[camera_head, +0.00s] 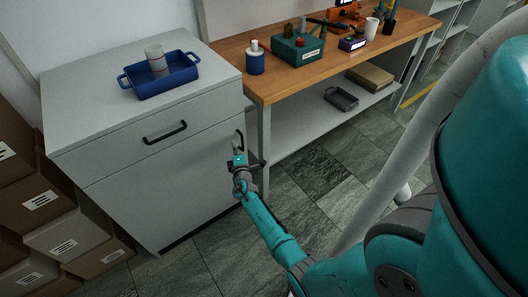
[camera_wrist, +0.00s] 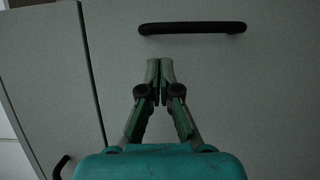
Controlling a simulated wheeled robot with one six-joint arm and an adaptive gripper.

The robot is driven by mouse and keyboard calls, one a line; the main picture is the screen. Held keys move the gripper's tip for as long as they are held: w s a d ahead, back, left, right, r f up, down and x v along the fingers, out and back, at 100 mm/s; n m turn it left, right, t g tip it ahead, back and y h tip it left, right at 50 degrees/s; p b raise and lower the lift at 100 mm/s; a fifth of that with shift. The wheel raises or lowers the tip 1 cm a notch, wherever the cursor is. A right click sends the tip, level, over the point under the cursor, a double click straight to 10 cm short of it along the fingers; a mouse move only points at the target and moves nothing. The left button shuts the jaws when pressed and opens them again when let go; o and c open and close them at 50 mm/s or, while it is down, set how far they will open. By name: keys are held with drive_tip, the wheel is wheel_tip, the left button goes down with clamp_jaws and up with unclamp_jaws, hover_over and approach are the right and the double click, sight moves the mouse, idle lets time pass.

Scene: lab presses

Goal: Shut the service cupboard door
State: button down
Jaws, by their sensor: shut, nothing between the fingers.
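The service cupboard door (camera_head: 165,195) is the pale grey panel below the drawer of the cabinet. It looks flush or nearly flush with the front; I cannot tell if a small gap is left. Its black handle (camera_head: 241,139) is near the right edge, and it crosses the top of the wrist view (camera_wrist: 192,28). My gripper (camera_head: 237,149) is at the door's right side, close to the handle. In the wrist view its fingertips (camera_wrist: 160,63) are together and empty, in front of the door, just below the handle in the picture. I cannot tell whether they touch the panel.
The drawer front (camera_head: 150,140) above has its own black handle (camera_head: 165,133). A blue tray (camera_head: 160,77) with a grey pot stands on the cabinet top. A wooden bench (camera_head: 330,60) adjoins at the right. Cardboard boxes (camera_head: 68,240) stand at the left. The tiled floor (camera_head: 315,175) in front of the bench is clear.

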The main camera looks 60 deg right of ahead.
drive_tip(key=s+d, duration=0.2)
drive_tip(key=s, duration=0.7)
drive_tip(key=shift+s+d+f, duration=0.15)
drive_tip(key=shift+s+d, duration=0.25)
drive_tip(key=s+a+f+m+t+y, duration=0.1)
drive_tip(key=s+a+y, duration=0.25)
drive_tip(key=a, duration=0.75)
drive_tip(key=s+a+f+m+y, duration=0.15)
drive_tip(key=s+a, duration=0.35)
drive_tip(key=a, duration=0.6)
drive_tip(key=s+a+f+m+t+y, duration=0.1)
drive_tip(key=s+a+y, duration=0.3)
drive_tip(key=a, duration=0.7)
drive_tip(key=s+a+r+m+y, duration=0.2)
drive_tip(key=s+a+r+y, duration=0.1)
drive_tip(key=s+a+r, duration=0.7)
drive_tip(key=s+a+r+m+y, duration=0.1)
drive_tip(key=s+a+r, duration=0.1)
drive_tip(key=s+r, duration=0.2)
drive_tip(key=s+a+r+m+t+y, duration=0.1)
drive_tip(key=s+r, duration=0.2)
drive_tip(key=r, duration=0.5)
drive_tip(key=shift+s+a+r, duration=0.25)
drive_tip(key=shift+s+a, duration=0.15)
